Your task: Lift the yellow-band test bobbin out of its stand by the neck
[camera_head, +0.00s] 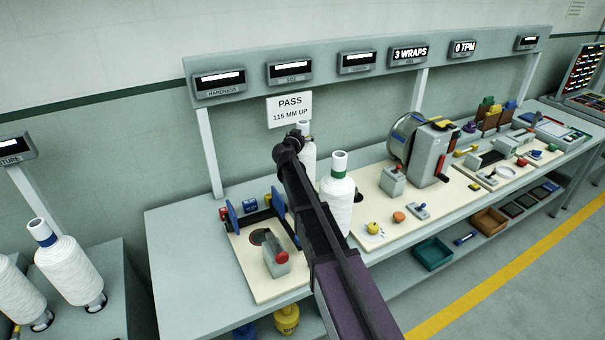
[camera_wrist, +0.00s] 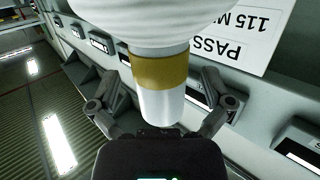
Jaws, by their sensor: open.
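The yellow-band test bobbin shows large in the wrist view, upside down, with its yellow band (camera_wrist: 160,68) and bare white neck (camera_wrist: 161,105) below the white yarn body. My gripper (camera_wrist: 160,82) is open, with one finger on each side of the neck and band. Gaps show between the fingers and the neck. In the head view the bobbin (camera_head: 309,152) stands upright behind my gripper (camera_head: 292,142), which hides part of it, including its band. The bobbin's stand is hidden.
A green-band bobbin (camera_head: 339,200) stands close in front, beside my arm. A PASS sign (camera_head: 290,107) hangs behind. A fixture with a red knob (camera_head: 281,258) is at left. A grey machine (camera_head: 430,155) stands to the right. Blue-band bobbin (camera_head: 68,265) stands at far left.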

